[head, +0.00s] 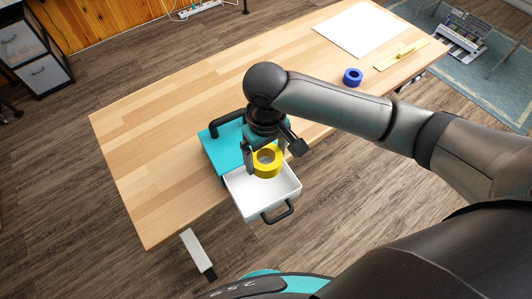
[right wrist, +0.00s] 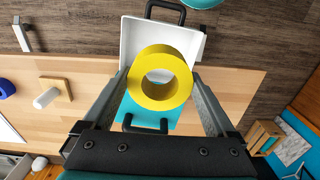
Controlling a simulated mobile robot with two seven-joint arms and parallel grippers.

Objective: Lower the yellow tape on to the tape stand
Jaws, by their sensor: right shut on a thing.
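My right gripper (head: 269,157) is shut on the yellow tape (head: 266,172), a thick ring with an open hole. In the head view the tape appears over a white open drawer (head: 287,188). In the right wrist view the yellow tape (right wrist: 160,58) sits between the two fingers, above the white drawer and a turquoise box. A small wooden base with a white peg (right wrist: 46,98), which looks like the tape stand, is on the table left of the tape there. My arm hides it in the head view. My left gripper is not in view.
The turquoise box (head: 225,150) with a black handle sits at the table's near edge, its drawer jutting out past it. A blue tape roll (head: 352,77), a white sheet (head: 360,29) and a yellow ruler-like strip (head: 402,54) lie farther right. The table's left part (head: 150,150) is clear.

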